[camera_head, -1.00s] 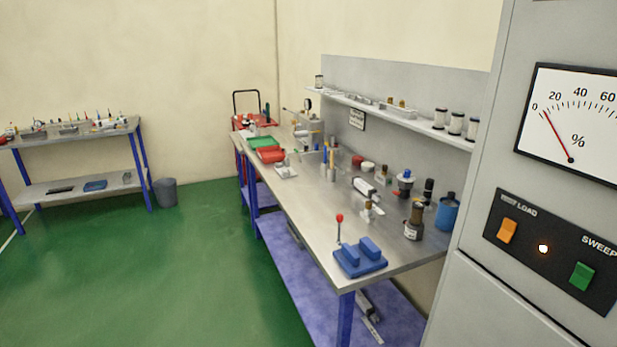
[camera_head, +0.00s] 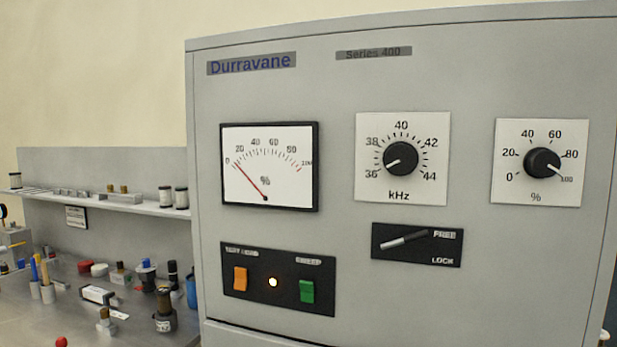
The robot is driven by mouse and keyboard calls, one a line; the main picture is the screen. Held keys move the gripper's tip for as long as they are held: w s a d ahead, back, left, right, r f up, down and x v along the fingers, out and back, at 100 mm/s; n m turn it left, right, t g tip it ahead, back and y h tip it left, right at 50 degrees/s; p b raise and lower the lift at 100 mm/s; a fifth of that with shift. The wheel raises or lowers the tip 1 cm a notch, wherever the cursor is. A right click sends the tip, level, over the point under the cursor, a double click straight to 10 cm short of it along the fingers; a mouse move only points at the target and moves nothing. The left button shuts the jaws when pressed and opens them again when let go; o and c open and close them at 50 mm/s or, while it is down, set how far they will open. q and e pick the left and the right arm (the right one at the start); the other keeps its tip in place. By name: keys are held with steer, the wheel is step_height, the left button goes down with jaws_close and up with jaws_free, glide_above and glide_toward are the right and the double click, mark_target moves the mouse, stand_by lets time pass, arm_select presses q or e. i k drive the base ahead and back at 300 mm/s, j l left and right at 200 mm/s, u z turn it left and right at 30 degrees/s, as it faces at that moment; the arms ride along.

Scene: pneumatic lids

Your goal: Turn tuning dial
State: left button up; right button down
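The kHz dial (camera_head: 401,159), a black knob on a white scale plate marked 36 to 44, is on the grey cabinet front right of centre. Its white mark points to the lower left, close to 36. A lever (camera_head: 404,238) on a black plate below it lies nearly level, its right end toward the word FREE, with LOCK printed lower. A second black knob, the % dial (camera_head: 542,163), is to the right, its mark near 100. The % meter (camera_head: 268,166) has its red needle near the low end. Neither of my grippers is in view.
A black switch panel (camera_head: 278,279) holds an orange switch (camera_head: 240,279), a lit lamp (camera_head: 273,282) and a green switch (camera_head: 307,291). Left of the cabinet (camera_head: 340,90), a workbench (camera_head: 30,323) carries jars, bottles and small parts, with a shelf (camera_head: 140,208) above it.

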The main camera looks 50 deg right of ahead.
mark_target(400, 159)
steer(key=z, duration=2.05)
